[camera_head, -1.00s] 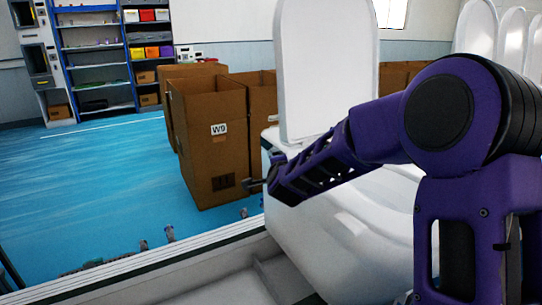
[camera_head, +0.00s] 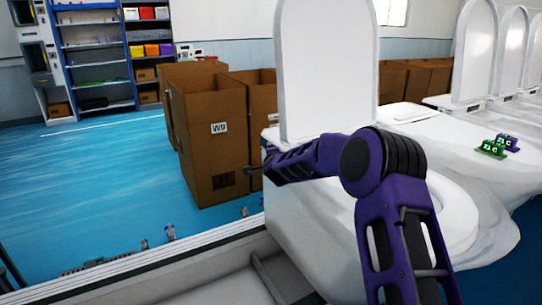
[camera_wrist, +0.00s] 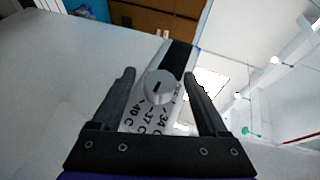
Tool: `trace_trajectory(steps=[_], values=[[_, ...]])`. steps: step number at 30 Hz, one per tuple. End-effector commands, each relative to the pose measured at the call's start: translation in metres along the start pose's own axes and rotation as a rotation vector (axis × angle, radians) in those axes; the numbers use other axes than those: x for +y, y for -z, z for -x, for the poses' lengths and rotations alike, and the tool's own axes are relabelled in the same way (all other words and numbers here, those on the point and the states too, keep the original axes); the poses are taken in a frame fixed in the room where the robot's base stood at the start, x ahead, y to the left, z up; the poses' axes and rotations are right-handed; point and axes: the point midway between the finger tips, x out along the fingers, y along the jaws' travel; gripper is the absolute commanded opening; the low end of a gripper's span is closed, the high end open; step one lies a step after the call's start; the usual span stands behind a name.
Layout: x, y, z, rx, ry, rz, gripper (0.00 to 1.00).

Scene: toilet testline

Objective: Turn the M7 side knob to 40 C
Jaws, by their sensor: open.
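The side knob (camera_wrist: 158,87) is a round light-grey knob with a short dark mark on its face, seen in the wrist view. It sits on a pale label strip (camera_wrist: 134,124) printed 34 C, 37 C and 40 C. I cannot tell which figure the mark points to. My gripper (camera_wrist: 160,74) is open, with one finger on each side of the knob and visible gaps between. In the head view, my gripper (camera_head: 256,170) is at the left side of the nearest white toilet (camera_head: 300,225); the knob is hidden there.
The nearest toilet's raised lid (camera_head: 325,70) stands behind my arm. Cardboard boxes, one marked W9 (camera_head: 205,160), stand left of the gripper. Green (camera_head: 491,149) and purple (camera_head: 507,141) 21 C tags show on a toilet at right. Blue floor is open at far left.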

Motion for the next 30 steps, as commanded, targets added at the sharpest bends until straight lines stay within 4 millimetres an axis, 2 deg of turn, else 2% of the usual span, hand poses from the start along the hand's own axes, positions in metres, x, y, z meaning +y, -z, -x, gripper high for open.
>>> trace_trajectory(steps=[11, 24, 30], values=[[0.0001, 0.0000, -0.0040, 0.000, 0.000, 0.001, 0.77], [-0.0001, -0.0001, -0.0038, 0.000, 0.000, 0.000, 0.00], [0.0014, -0.0002, -0.0042, 0.000, 0.006, -0.004, 0.00]])
